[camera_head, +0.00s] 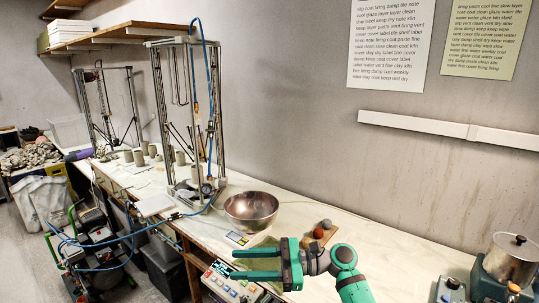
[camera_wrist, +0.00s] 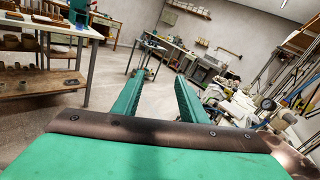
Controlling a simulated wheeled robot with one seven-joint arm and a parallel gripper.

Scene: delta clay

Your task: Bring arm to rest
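My gripper (camera_head: 257,264) is in the lower middle of the head view. Its two green fingers point left and are spread apart, with nothing between them. It is in front of the bench edge, near the metal bowl. In the wrist view my gripper (camera_wrist: 158,88) also shows both green fingers apart and empty, facing out into the room. My green forearm reaches in from the lower right of the head view.
A long bench (camera_head: 390,262) runs along the wall. A control box (camera_head: 232,285) is below my gripper. The wrist view shows open floor (camera_wrist: 120,105).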

